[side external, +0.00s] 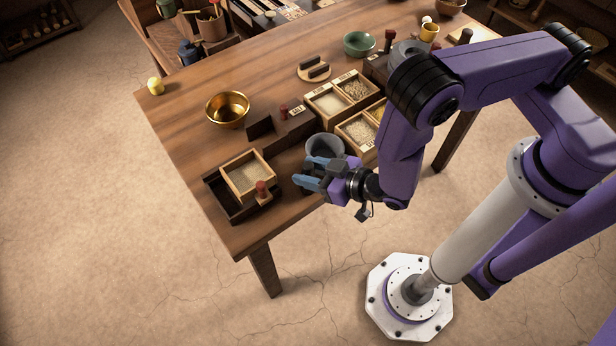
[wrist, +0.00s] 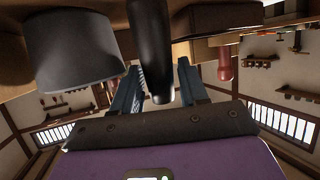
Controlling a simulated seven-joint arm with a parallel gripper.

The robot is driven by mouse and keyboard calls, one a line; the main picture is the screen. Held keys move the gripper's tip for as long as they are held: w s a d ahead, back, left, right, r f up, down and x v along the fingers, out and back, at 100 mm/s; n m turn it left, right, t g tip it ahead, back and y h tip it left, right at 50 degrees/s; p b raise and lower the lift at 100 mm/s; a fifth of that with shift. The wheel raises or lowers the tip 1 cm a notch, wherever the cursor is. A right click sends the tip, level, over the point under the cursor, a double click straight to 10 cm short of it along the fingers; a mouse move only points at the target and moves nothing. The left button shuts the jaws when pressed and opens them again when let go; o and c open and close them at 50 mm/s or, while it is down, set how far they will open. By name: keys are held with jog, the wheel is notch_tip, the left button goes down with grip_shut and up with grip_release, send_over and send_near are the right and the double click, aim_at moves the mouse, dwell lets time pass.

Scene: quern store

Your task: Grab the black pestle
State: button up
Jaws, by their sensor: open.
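The black pestle (wrist: 150,45) shows in the wrist view as a dark, smooth rod with a rounded end. It appears in line with the gap between the blue fingers of my gripper (wrist: 157,72); I cannot tell whether it touches them. In the side view my gripper (side external: 302,172) is open, low over the near edge of the table beside a grey mortar (side external: 325,146). The grey mortar also shows in the wrist view (wrist: 75,62), left of the pestle. I cannot make out the pestle in the side view.
Grain bins (side external: 327,103) stand behind the mortar. A brass bowl (side external: 228,108) sits farther back. The table's left end (side external: 185,150) is mostly clear.

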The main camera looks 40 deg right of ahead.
jog(key=shift+x, duration=1.35)
jog(key=c, duration=0.7)
jog(key=shift+r, duration=0.15)
jog(key=shift+r, duration=0.5)
notch_tip(320, 180, up, 2)
jog(key=shift+r, duration=0.1)
jog(key=s+d+r, duration=0.5)
jog(key=s+r, duration=0.1)
jog(key=s, duration=0.1)
jog(key=s+d+r, duration=0.3)
jog(key=s, duration=0.1)
jog(key=shift+d+r, duration=0.25)
jog(key=shift+d, duration=0.05)
